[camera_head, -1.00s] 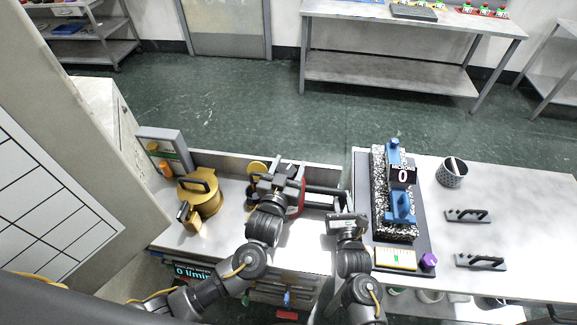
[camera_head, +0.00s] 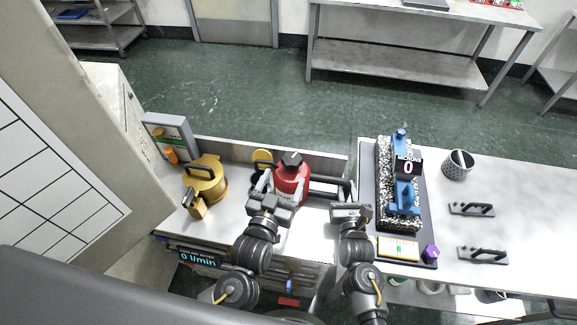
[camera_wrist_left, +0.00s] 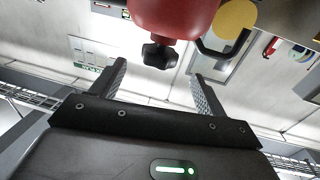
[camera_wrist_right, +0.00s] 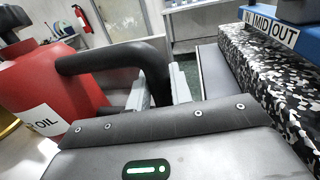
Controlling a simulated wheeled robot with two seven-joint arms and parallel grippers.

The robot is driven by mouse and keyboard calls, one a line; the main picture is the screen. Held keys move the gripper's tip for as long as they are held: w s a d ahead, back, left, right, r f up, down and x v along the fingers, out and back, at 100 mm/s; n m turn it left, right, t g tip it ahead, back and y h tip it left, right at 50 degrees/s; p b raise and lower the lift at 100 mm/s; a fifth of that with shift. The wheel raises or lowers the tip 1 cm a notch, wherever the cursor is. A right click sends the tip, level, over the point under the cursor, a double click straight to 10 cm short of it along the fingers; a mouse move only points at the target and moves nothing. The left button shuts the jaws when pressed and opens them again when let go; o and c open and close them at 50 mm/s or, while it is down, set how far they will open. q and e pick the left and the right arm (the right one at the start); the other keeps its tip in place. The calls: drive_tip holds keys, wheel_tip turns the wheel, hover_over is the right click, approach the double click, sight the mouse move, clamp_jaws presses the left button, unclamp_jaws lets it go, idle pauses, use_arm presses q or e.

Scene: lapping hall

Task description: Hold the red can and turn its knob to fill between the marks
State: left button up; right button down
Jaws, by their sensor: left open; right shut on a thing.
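The red can (camera_head: 290,183) stands on the bench in the head view, with a black knob (camera_head: 292,159) on top and a dark handle to its right. My right gripper (camera_head: 350,210) is shut on that handle. The right wrist view shows the black handle (camera_wrist_right: 150,62) between the fingers and an OIL label on the red can (camera_wrist_right: 50,80). My left gripper (camera_head: 270,196) is open and empty, just in front and left of the can. In the left wrist view the black knob (camera_wrist_left: 159,54) lies beyond and between the open fingers. No fill marks on the can are readable.
A brass can (camera_head: 205,182) stands to the left, before a grey framed panel (camera_head: 172,130). A display (camera_head: 198,258) reads 0 l/min.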

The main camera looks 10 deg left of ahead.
sight(295, 152)
use_arm(q)
drive_tip(key=shift+s+a, duration=0.15)
drive_tip(key=shift+s, duration=1.05)
drive_tip(key=w, duration=0.4)
drive_tip(key=w+d, duration=0.1)
drive_tip(key=w, duration=0.7)
drive_tip(key=shift+d+r, duration=0.1)
drive_tip(key=shift+d, duration=0.3)
drive_tip(key=shift+c, duration=0.2)
